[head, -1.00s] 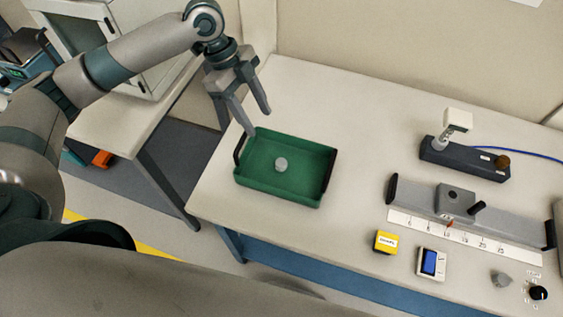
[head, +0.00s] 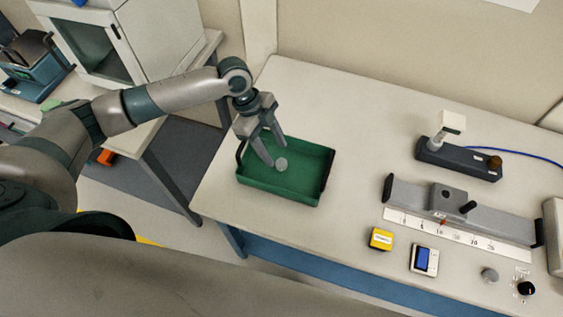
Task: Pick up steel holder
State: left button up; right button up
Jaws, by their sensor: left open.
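A small round grey metal piece (head: 281,165), which looks like a steel holder, sits in the green tray (head: 318,175) near the middle of its floor. My left gripper (head: 276,153) is open and empty, pointing down over the tray. One fingertip appears just left of the grey piece and the other just behind it; I cannot tell how high they are above the tray floor. A similar grey piece (head: 489,275) stands on the table at the front right. My right gripper is out of view.
The tray has raised walls and dark handles. A dark block with a post (head: 458,158), a rail with a scale (head: 470,215), a yellow box (head: 381,239) and a small meter (head: 424,260) stand to the right. The table between tray and rail is clear.

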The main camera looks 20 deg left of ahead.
aim_at(281, 162)
pick_arm(q)
jog(key=shift+p+x, duration=0.8)
jog(key=shift+p, duration=0.05)
jog(key=p+x, duration=0.1)
jog(key=x, duration=0.2)
jog(key=shift+d+f, duration=0.1)
jog(key=shift+f, duration=0.15)
jog(key=c, duration=1.1)
